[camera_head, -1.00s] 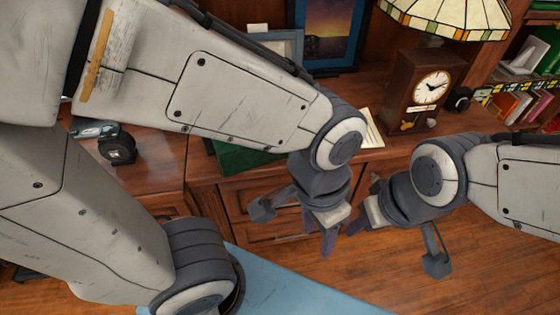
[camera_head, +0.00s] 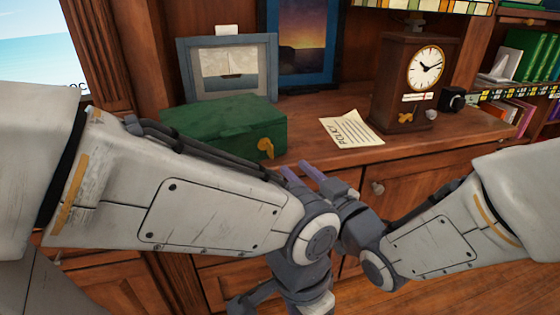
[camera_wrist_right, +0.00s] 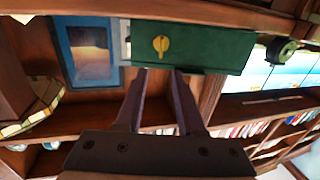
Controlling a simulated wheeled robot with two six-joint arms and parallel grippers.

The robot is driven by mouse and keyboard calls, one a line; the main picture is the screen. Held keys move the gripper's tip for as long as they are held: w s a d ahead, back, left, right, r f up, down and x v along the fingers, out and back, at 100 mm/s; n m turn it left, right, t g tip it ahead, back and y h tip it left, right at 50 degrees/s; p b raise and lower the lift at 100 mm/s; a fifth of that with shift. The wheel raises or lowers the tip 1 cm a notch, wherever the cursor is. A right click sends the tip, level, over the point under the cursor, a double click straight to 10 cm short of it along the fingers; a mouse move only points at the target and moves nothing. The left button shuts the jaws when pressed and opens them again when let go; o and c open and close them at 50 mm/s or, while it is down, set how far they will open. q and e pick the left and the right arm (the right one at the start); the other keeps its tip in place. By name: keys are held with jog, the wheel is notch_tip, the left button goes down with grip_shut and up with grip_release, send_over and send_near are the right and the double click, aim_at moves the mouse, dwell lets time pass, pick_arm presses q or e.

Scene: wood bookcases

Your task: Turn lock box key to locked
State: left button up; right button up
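The green lock box (camera_head: 225,122) sits on the wooden desk top in the head view, lid closed. Its gold key (camera_head: 265,147) sticks out of the front face near the right end. My right gripper (camera_head: 298,168) is in front of the box, its purple fingers pointing up towards the key, apart from it. In the right wrist view the box (camera_wrist_right: 215,45) and key (camera_wrist_right: 160,46) show beyond the open, empty fingers (camera_wrist_right: 161,72). The key lies roughly in line with the finger gap. My left gripper (camera_head: 303,290) hangs low in front of the desk; its fingertips are out of frame.
A policy paper (camera_head: 351,132) lies right of the box. A clock (camera_head: 408,85) with a gold key stands farther right. Picture frames (camera_head: 228,70) stand behind the box. My left forearm passes close before the box and desk edge.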

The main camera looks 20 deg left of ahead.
aim_at(273, 147)
jog(key=b+x, duration=0.1)
jog(key=x, duration=0.9)
jog(key=shift+w+a, duration=0.1)
jog(key=shift+a, duration=0.05)
jog(key=shift+r, duration=0.1)
grip_shut()
